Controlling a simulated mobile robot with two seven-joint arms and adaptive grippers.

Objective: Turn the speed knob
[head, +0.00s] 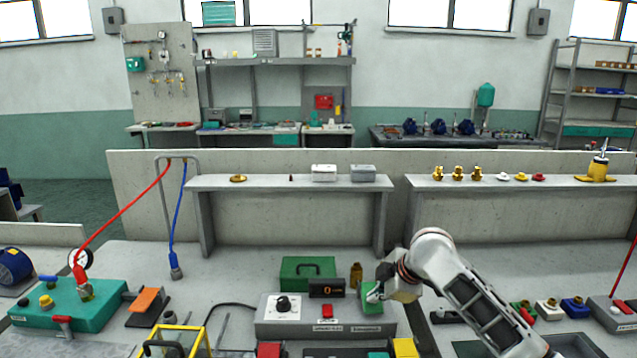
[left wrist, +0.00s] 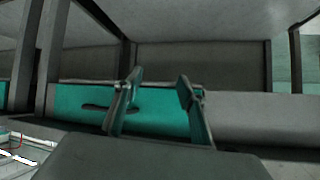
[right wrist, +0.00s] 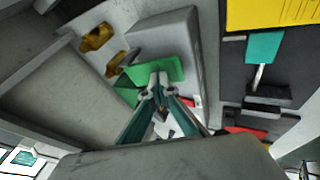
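The speed knob (head: 283,304) is a black dial on a white plate at the left part of a grey control box (head: 262,328). My right gripper (head: 374,294) is at the right end of this box, apart from the knob, beside a bright green piece (head: 366,298). In the right wrist view my right gripper's fingertips (right wrist: 159,78) meet in front of a green surface (right wrist: 178,68), with nothing seen between them. A white plate with dark marks (right wrist: 172,126) shows between the fingers, partly hidden. My left gripper (left wrist: 160,82) is open and empty, before a teal drawer front (left wrist: 70,105).
A display (head: 326,288) and red button (head: 327,312) are right of the knob. A green toolbox (head: 307,270) and brown bottle (head: 356,273) stand behind. A yellow-framed holder (head: 183,341) is front left. A teal pump unit (head: 105,306) stands farther left.

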